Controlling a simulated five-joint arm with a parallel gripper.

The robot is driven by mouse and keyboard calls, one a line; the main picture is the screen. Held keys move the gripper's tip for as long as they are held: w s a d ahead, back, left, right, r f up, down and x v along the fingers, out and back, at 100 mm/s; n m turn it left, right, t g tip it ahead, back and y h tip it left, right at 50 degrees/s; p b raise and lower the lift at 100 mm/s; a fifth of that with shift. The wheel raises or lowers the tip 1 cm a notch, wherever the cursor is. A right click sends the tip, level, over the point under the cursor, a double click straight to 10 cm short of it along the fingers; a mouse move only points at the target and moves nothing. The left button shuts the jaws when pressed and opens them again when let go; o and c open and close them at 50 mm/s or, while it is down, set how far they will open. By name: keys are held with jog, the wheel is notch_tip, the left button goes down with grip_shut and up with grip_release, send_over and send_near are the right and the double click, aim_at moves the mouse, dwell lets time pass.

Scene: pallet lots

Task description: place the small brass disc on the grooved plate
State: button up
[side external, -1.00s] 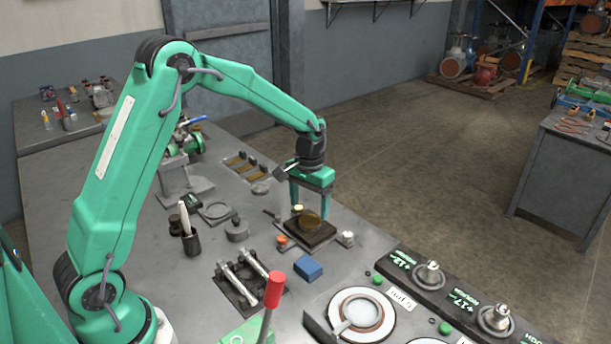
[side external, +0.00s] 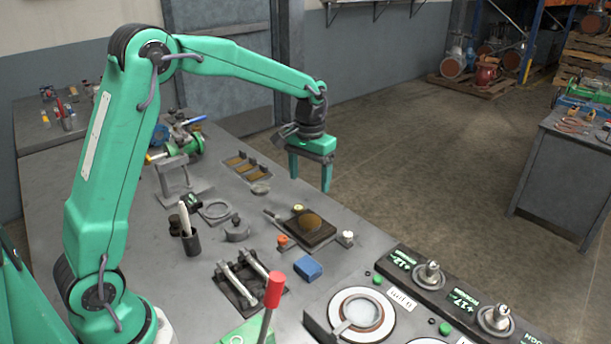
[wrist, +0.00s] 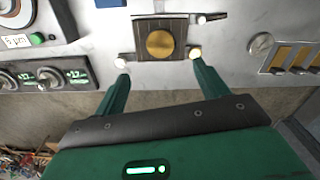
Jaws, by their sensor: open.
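The small brass disc (side external: 310,221) lies flat near the middle of the dark square plate (side external: 323,239), which I take to be the grooved plate. In the wrist view the brass disc (wrist: 160,44) sits inside the outline of the plate (wrist: 142,30), whose grooves are hard to make out.
Small knobs stand round the plate: an orange one (side external: 282,240), a white one (side external: 347,238) and a brass one (side external: 298,208). A blue block (side external: 308,267) lies in front. A slotted tray (side external: 246,166) is behind to the left. The floor is open beyond the bench edge.

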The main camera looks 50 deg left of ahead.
jog(key=s+d+r+m+t, duration=0.1)
jog(key=s+d+r+t, duration=0.2)
jog(key=s+r, duration=0.85)
jog(key=s+f+m+t, duration=0.1)
jog(key=s+f+t, duration=0.1)
jog(key=s, duration=1.2)
jog(key=shift+s+d+f+t, duration=0.2)
jog(key=shift+d+t, duration=0.1)
jog(key=shift+d, duration=0.15)
dwell(0.4)
